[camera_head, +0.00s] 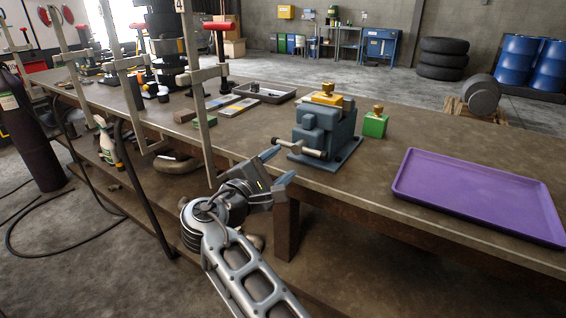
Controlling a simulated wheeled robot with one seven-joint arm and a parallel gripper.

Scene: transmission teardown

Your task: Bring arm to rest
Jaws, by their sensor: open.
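My gripper (277,166) is open, with two blue-grey fingers spread apart and nothing seen between them. It hangs at the front edge of the workbench (390,213), just left of and in front of a blue vise. My arm reaches up to it from the bottom of the view. The blue vise (318,130) stands on the bench, with a yellow part (327,98) on top. I cannot tell whether a finger touches the vise handle (300,148).
A green block (375,124) with a brass top stands right of the vise. A purple tray (480,192) lies empty at the right. Tall clamps (192,75) line the front edge at left. A grey tray (265,93) lies behind.

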